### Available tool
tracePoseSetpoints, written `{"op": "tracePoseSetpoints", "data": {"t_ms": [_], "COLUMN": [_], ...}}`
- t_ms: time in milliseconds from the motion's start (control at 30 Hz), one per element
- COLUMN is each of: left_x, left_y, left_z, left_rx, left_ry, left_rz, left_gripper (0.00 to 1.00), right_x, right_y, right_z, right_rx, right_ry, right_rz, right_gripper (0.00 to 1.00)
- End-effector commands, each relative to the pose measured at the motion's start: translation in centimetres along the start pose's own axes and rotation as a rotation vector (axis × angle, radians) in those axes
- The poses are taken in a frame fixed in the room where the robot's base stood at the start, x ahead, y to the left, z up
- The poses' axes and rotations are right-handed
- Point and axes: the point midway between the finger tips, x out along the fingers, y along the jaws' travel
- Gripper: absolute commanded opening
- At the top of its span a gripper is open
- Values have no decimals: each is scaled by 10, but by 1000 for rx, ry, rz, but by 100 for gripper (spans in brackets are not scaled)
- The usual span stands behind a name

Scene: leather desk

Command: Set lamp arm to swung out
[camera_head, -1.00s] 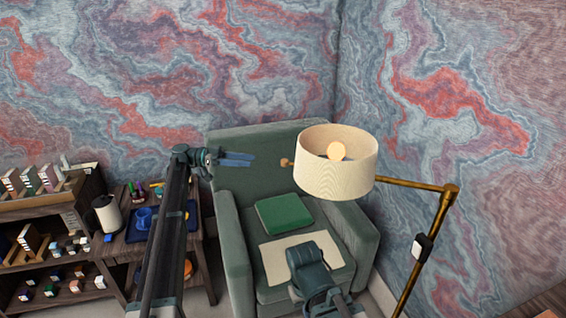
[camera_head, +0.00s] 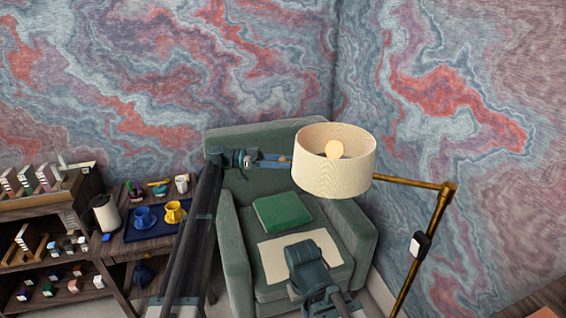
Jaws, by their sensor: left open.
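The floor lamp has a cream drum shade (camera_head: 333,175) with a pale bulb (camera_head: 334,149) showing inside. A brass lamp arm (camera_head: 410,182) runs from the right side of the shade to a brass pole (camera_head: 427,238) that carries a small black-and-white box (camera_head: 420,245). My left gripper (camera_head: 283,161) is open at the left side of the shade, with its blue fingers at the small brass knob (camera_head: 286,157), which they partly hide. I cannot tell whether they touch it. My right arm shows at the bottom centre; its gripper is not visible.
A green armchair (camera_head: 235,245) stands below and behind the lamp, with a green cushion (camera_head: 283,213) and cream cloth (camera_head: 300,254) on it. At left are a side table with a blue mug (camera_head: 145,217) and yellow cup (camera_head: 174,211), and a wooden shelf (camera_head: 40,205).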

Motion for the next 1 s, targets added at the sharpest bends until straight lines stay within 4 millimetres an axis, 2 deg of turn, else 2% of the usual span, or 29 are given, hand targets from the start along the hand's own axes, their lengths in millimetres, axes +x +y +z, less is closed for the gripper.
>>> {"op": "tracePoseSetpoints", "data": {"t_ms": [200,233,567,1000], "left_x": [0,0,0,0], "left_y": [0,0,0,0], "left_z": [0,0,0,0], "left_rx": [0,0,0,0], "left_ry": [0,0,0,0], "left_rz": [0,0,0,0], "left_gripper": [64,60,1,0], "right_x": [0,0,0,0], "right_y": [0,0,0,0], "right_z": [0,0,0,0], "right_rx": [0,0,0,0], "right_ry": [0,0,0,0], "right_rz": [0,0,0,0], "right_gripper": [0,0,0,0]}}
